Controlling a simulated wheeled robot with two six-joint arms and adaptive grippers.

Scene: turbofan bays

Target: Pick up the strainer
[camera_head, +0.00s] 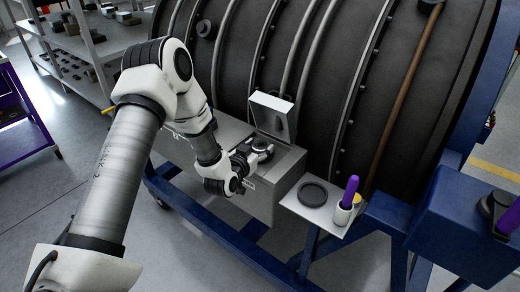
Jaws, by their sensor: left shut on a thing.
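My left gripper (249,156) reaches in from the left over the top of a grey metal box (283,185). It is shut on a small round grey-and-dark part at the box's opening, which seems to be the strainer (262,147). The fingers partly cover it, and I cannot tell whether it is still seated in the opening or raised. The box's small square lid (272,115) stands open behind it. My right gripper is not in view.
A small grey shelf (310,213) right of the box carries a dark round disc (312,193) and a white cup (342,214) with a purple-handled tool (350,190). The large dark engine casing (330,70) rises behind. Blue frame beams (225,235) run below.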

